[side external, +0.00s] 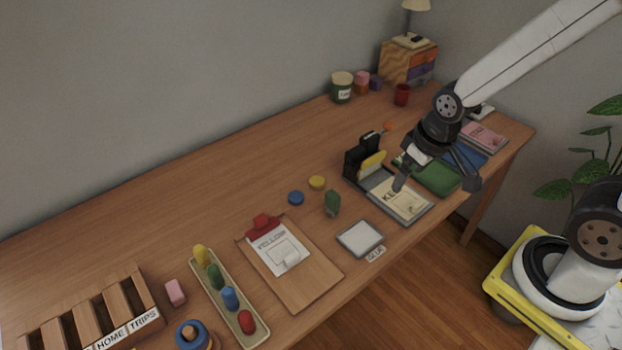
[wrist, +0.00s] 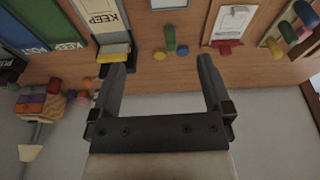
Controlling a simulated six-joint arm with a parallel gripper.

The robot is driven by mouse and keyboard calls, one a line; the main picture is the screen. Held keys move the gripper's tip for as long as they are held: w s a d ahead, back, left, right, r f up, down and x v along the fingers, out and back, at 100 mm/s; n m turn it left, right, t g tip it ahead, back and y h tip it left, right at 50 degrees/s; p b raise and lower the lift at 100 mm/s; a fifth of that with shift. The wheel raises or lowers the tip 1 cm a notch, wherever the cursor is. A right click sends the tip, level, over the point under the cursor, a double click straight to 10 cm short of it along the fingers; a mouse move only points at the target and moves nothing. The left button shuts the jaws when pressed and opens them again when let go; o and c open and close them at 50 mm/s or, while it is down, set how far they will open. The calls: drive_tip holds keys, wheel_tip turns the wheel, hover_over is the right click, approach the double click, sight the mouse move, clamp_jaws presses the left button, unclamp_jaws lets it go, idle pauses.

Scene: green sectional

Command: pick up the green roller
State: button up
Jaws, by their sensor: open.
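A green piece (side external: 332,203) stands alone on the desk, left of my gripper in the side view; it also shows in the wrist view (wrist: 170,38), above the gap between my fingers. Another green rounded piece (side external: 215,277) sits in a narrow tray (side external: 206,290) between a yellow and a blue one; it shows at the right of the wrist view (wrist: 288,32). I cannot tell which of the two is the green roller. My gripper (side external: 435,183) is open and empty over the notebooks at the right, apart from both. Its two fingers show in the wrist view (wrist: 161,64).
Yellow (side external: 317,182) and blue (side external: 296,198) discs lie beside the lone green piece. A black organizer (side external: 361,157) stands between it and my gripper. A clipboard (side external: 305,277) and white-topped pad (side external: 360,238) lie nearer the front edge. The desk behind the discs is clear.

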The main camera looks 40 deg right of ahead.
drive_tip(key=w+f+n+g, duration=0.1)
drive_tip(key=w+f+n, duration=0.5)
drive_tip(key=w+n, duration=0.4)
drive_tip(key=n+g, duration=0.1)
drive_tip(key=n, duration=0.5)
hover_over(333, 194)
drive_tip(key=f, duration=0.9)
drive_tip(key=shift+s, duration=0.25)
drive_tip(key=shift+w+f+n+g, duration=0.3)
drive_tip(key=shift+f+n, duration=0.35)
drive_tip(key=shift+n, duration=0.05)
drive_tip(key=shift+f, duration=1.3)
drive_tip(key=shift+f, duration=0.1)
drive_tip(key=shift+f, duration=2.45)
